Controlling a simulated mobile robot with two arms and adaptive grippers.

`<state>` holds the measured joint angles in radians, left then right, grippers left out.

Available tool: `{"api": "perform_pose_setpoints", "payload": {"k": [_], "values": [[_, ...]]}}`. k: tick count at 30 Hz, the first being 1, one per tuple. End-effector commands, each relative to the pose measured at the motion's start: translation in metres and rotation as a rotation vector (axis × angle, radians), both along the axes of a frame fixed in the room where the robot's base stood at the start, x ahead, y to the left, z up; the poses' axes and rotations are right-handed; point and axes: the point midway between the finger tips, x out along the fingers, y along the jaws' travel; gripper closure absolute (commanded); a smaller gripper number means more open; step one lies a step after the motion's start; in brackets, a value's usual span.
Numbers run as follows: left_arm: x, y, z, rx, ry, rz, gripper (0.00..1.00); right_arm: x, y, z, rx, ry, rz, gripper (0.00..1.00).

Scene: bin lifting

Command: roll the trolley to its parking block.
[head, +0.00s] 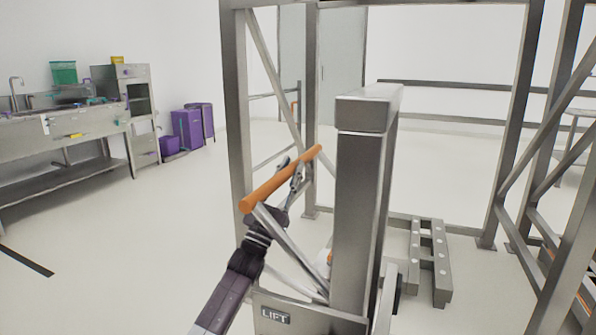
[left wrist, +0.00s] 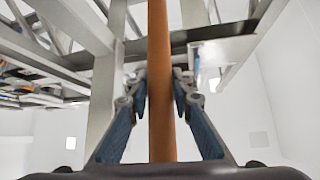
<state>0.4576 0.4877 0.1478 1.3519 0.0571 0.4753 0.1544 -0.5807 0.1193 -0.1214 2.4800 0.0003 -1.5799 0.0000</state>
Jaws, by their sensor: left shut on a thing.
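The trolley is a grey lift with a tall steel column (head: 360,200) and a base plate marked LIFT (head: 275,316). Its orange handle bar (head: 262,190) sticks out to the left of the column on a grey strut. My left gripper (head: 292,178) is shut on this bar. In the left wrist view the orange bar (left wrist: 160,120) runs between the two fingers of my left gripper (left wrist: 160,90). A low grey frame with round studs (head: 428,262) lies on the floor right of the column; I cannot tell if it is the parking block. My right gripper is out of view.
A steel rack frame (head: 237,120) stands behind and around the trolley, with another braced post (head: 515,130) at the right. A sink bench (head: 60,135) and purple bins (head: 187,130) stand at the far left. The floor at the left is mostly clear.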

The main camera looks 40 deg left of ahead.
Motion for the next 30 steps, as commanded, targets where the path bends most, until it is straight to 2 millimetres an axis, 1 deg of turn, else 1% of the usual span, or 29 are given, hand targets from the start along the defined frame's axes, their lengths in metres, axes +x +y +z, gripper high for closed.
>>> {"api": "perform_pose_setpoints", "payload": {"k": [1,14,15,20,30], "values": [[-0.001,0.0072,0.0003,-0.006,0.002,0.009,1.0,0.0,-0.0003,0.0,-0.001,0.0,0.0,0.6],[-0.0016,0.0078,0.0015,-0.005,-0.001,0.008,1.0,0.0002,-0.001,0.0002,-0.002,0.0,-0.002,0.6],[-0.0017,0.0077,0.0016,-0.005,-0.002,0.008,0.79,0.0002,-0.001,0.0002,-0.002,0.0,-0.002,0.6],[-0.0016,0.0066,0.0016,-0.003,-0.001,0.008,0.61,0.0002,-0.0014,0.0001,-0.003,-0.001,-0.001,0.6],[-0.0029,0.0033,-0.0013,-0.001,-0.001,0.003,0.61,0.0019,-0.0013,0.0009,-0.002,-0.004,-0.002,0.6]]}}
